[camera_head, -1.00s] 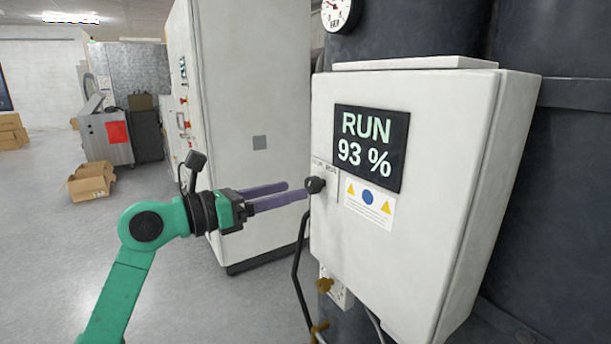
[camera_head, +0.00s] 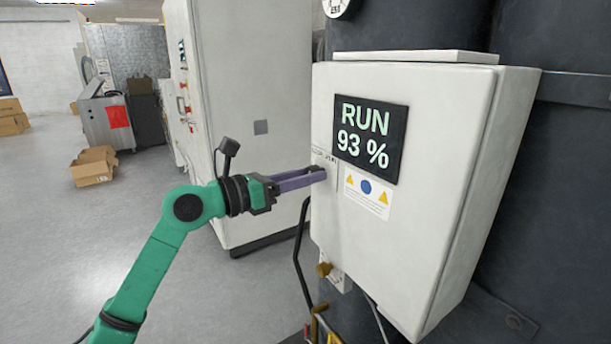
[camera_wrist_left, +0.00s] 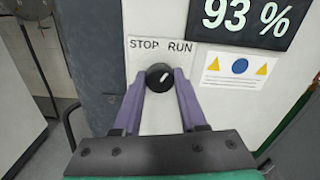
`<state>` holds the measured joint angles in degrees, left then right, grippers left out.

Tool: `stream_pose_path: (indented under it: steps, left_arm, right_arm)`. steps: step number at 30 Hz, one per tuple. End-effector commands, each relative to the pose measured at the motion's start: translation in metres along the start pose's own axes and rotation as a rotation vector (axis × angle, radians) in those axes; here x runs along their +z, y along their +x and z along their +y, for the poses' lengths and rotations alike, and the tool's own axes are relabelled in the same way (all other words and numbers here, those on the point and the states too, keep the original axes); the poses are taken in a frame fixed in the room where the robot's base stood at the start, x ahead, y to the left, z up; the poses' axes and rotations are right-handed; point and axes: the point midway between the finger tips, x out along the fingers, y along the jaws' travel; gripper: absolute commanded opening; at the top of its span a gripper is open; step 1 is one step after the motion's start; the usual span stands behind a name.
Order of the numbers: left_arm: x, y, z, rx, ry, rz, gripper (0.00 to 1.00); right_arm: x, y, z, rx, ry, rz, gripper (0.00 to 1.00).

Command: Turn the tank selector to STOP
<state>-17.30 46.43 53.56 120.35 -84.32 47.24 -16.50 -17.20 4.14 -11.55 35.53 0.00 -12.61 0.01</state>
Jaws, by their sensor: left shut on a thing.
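The tank selector is a round black knob (camera_wrist_left: 159,77) with a white pointer mark, on a white plate labelled STOP (camera_wrist_left: 144,44) at left and RUN (camera_wrist_left: 180,46) at right. The mark tilts up toward the right, on the RUN side. My left gripper (camera_head: 322,174) is shut on the knob, with its purple fingers on either side; the wrist view shows the fingers (camera_wrist_left: 159,84) around it. In the head view the fingers hide the knob. The display (camera_head: 368,140) on the white box reads RUN 93 %. My right gripper is not in view.
The white control box (camera_head: 420,220) hangs before dark tanks (camera_head: 565,180). A tall white cabinet (camera_head: 265,90) stands behind my left arm. A sticker (camera_head: 367,192) sits below the display. A black pipe (camera_head: 299,260) and a brass valve (camera_head: 324,269) are below the box.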

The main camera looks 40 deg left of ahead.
Motion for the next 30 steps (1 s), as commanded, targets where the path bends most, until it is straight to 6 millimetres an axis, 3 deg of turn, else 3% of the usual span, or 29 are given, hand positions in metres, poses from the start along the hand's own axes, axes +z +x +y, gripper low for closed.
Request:
stream_pose_path:
  steps: [14,30]
  left_arm:
    - [0.003,0.000,0.000,0.001,-0.272,0.002,0.00]
    - [0.004,0.000,-0.001,0.001,-0.773,0.003,0.00]
  right_arm:
    - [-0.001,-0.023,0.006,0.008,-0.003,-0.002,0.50]
    - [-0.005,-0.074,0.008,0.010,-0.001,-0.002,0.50]
